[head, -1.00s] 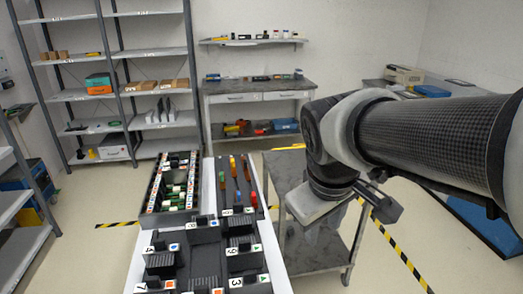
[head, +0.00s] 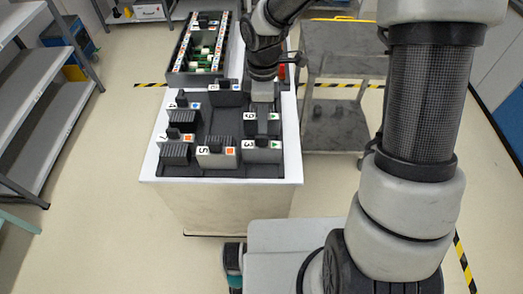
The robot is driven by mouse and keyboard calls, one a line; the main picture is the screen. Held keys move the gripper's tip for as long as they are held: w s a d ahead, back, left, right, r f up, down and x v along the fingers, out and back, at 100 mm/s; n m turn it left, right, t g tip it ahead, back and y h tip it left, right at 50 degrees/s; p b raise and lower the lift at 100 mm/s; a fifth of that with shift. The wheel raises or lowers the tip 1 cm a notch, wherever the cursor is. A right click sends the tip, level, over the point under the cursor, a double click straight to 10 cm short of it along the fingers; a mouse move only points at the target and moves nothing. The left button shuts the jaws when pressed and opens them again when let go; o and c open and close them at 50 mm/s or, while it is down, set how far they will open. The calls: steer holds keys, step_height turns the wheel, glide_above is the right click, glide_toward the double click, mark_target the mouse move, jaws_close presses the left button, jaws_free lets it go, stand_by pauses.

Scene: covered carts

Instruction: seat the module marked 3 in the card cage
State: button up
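The module marked 3 (head: 263,156) is a dark ribbed block with a white label and a green triangle. It stands at the front right of a dark tray (head: 232,126) on the white-topped cart. The card cage (head: 177,68) is a long dark box behind the tray, with green boards inside and white labels along its sides. My gripper (head: 262,94) points down at the back right of the tray, behind the module marked 9 (head: 272,127) and apart from module 3. Its fingers are too small and hidden to tell open or shut.
Modules marked 5 (head: 214,161) and 7 (head: 174,154) stand in the tray left of module 3. A grey cart (head: 345,65) stands to the right. Grey shelves (head: 30,95) stand at the left. Floor left of the white-topped cart is clear.

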mark_target(262, 137)
step_height(262, 137, down, 9)
steer(key=shift+a+f, duration=0.15)
steer(key=shift+f, duration=0.05)
steer(key=shift+w, duration=0.1)
jaws_close()
stand_by(0.3)
stand_by(1.3)
